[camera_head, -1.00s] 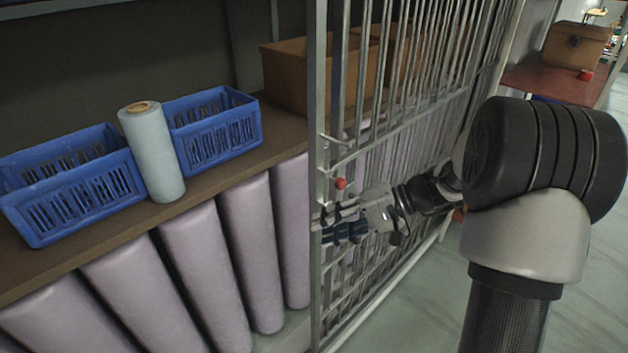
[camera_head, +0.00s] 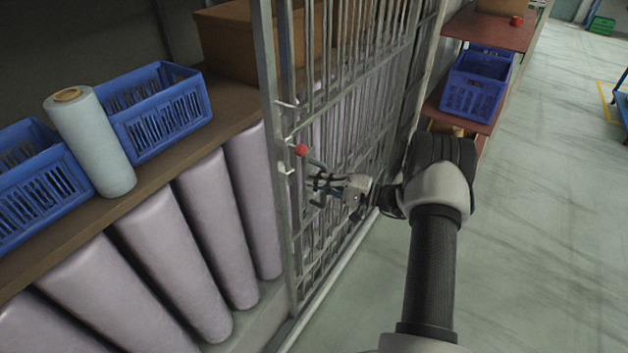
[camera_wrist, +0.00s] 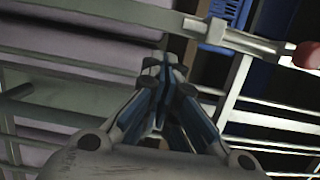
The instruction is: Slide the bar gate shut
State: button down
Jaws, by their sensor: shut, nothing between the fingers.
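The bar gate (camera_head: 273,130) is a grey metal frame of upright bars, standing at the middle of the head view in front of the shelf. It covers the right part of the shelf, while the left part is uncovered. A handle with a red knob (camera_head: 302,150) sits at its left edge; the red knob also shows at the right of the wrist view (camera_wrist: 307,55). My gripper (camera_head: 314,188) is shut and empty, by the gate's left edge and a little below the knob. In the wrist view its fingertips (camera_wrist: 161,68) meet just below a metal bar; I cannot tell whether they touch it.
Blue crates (camera_head: 158,110), a pale roll (camera_head: 92,140) and a brown box (camera_head: 225,40) stand on the shelf (camera_head: 160,165). Lilac rolls (camera_head: 175,260) stand below. Another blue crate (camera_head: 475,97) sits on a red rack behind.

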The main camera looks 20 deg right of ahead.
jog(key=x, duration=0.7)
jog(key=shift+b, duration=0.3)
jog(key=shift+f, duration=0.1)
